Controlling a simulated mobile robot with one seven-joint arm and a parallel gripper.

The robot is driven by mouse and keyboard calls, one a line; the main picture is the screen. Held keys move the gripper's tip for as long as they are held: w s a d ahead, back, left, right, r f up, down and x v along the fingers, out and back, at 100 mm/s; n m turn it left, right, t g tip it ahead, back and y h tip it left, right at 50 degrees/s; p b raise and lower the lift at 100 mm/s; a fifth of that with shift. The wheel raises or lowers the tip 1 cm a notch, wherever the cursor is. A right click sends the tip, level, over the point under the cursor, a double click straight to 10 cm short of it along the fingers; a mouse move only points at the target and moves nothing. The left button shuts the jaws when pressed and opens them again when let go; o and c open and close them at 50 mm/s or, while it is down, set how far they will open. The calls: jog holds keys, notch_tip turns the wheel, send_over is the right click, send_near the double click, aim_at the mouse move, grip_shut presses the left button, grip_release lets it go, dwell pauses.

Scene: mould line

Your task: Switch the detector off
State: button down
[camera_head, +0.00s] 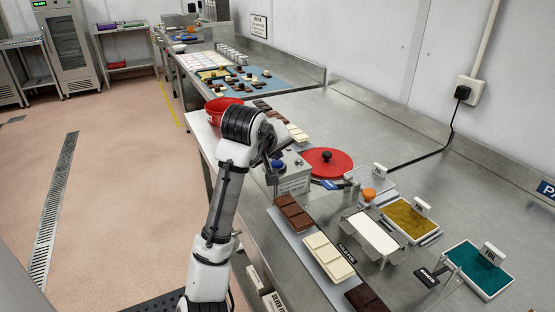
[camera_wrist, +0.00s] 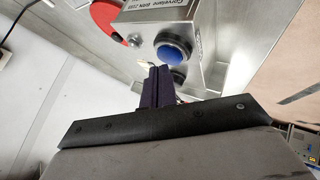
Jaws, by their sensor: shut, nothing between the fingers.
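A grey metal box (camera_head: 293,180) with a printed front label stands on the bench near its front edge. It has a domed blue button (camera_head: 278,164). I cannot read which device the box belongs to, and no other detector is clear to me. In the head view my arm hides most of the gripper.
A red round plate (camera_head: 327,162) with a black knob lies right behind the box. A red bowl (camera_head: 222,110) is to the left. Chocolate slabs (camera_head: 293,214), an orange-topped item (camera_head: 369,194) and trays of yellow (camera_head: 408,218) and teal (camera_head: 478,268) material stand to the right.

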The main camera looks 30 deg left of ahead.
aim_at(276, 165)
notch_tip(276, 165, up, 6)
jog(key=p, duration=0.6)
dwell(0.4)
